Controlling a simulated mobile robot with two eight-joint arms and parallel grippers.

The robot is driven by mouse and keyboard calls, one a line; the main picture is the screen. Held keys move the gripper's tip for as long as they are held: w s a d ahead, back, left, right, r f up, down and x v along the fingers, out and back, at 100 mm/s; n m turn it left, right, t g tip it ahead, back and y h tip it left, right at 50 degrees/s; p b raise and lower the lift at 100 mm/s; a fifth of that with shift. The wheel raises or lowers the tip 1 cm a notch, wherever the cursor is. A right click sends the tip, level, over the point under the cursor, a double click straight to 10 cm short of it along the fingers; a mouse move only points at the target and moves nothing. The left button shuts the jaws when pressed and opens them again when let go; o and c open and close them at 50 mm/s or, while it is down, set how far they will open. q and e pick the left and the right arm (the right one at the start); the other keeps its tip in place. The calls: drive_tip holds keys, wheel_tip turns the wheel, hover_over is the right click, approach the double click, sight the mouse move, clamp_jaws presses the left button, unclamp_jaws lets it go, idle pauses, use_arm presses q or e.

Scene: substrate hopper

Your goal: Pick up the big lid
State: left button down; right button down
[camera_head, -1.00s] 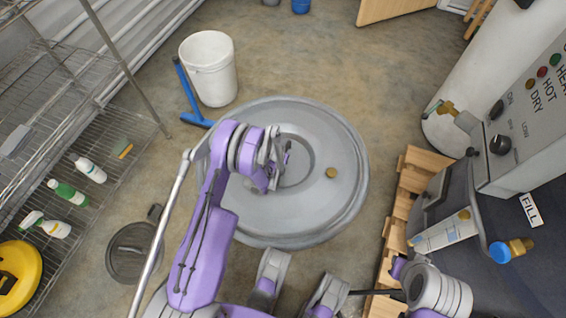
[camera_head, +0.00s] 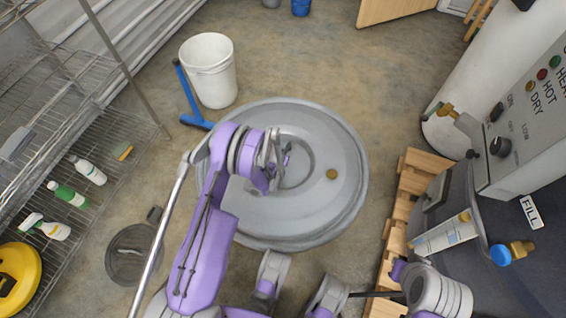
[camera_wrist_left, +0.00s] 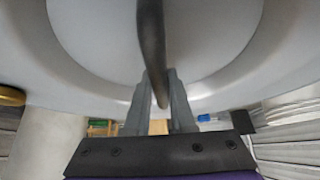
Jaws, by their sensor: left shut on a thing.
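The big lid (camera_head: 325,205) is a wide round grey disc in the middle of the head view, with a raised ring and a small brass-coloured knob (camera_head: 331,174). My left gripper (camera_head: 281,163) is over the lid's centre, partly hidden by my own wrist. In the left wrist view, my left gripper (camera_wrist_left: 162,95) is shut on the dark bar handle (camera_wrist_left: 151,45), which runs up between its fingers. The lid's pale surface (camera_wrist_left: 90,50) fills the upper part of that view. My right gripper is not visible; only part of its arm shows at the lower right.
A white bucket (camera_head: 208,72) and a blue-headed tool (camera_head: 196,122) are behind the lid at left. A wire shelf (camera_head: 100,130) stands at left. A smaller dark round lid (camera_head: 128,262) is at lower left. A wooden pallet (camera_head: 428,160) and grey machine (camera_head: 530,120) are at right.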

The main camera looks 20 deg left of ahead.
use_arm(q)
drive_tip(key=shift+r, duration=0.15)
